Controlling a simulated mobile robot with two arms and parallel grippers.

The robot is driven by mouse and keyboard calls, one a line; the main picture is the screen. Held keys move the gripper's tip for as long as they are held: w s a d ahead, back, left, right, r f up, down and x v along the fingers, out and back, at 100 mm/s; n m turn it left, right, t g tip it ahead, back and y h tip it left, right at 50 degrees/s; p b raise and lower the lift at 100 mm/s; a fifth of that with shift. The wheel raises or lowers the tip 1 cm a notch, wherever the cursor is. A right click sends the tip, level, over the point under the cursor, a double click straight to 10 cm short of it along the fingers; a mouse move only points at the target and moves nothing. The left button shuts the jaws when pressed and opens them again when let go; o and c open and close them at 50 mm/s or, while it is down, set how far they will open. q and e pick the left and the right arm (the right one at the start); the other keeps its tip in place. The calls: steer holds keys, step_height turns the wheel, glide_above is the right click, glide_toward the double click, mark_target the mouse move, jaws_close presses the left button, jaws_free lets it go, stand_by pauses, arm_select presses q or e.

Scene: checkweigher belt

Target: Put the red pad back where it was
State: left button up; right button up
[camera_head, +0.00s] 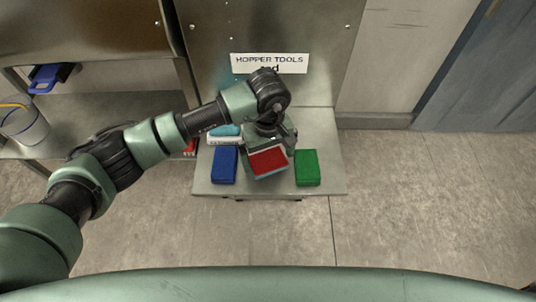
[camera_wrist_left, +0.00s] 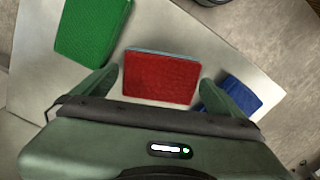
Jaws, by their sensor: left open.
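The red pad (camera_head: 268,162) lies on the metal shelf (camera_head: 330,183), between the blue pad (camera_head: 224,165) on its left and the green pad (camera_head: 307,167) on its right. My left gripper (camera_head: 268,148) is over the red pad from behind. In the left wrist view the red pad (camera_wrist_left: 161,77) sits between the two open fingers (camera_wrist_left: 162,88), with the green pad (camera_wrist_left: 92,28) at upper left and the blue pad (camera_wrist_left: 231,94) partly behind the right finger. Whether the fingers touch the red pad I cannot tell. My right gripper is not in view.
A sign reading "HOPPER TOOLS" (camera_head: 268,63) is on the metal panel behind. A light-blue item (camera_head: 227,130) is partly hidden behind my arm. A bucket (camera_head: 24,124) and a blue item (camera_head: 50,77) stand at left. The floor at right is clear.

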mark_target(268, 159)
arm_select(q)
step_height(268, 159, up, 12)
steer(key=b, duration=0.3)
stand_by(0.6)
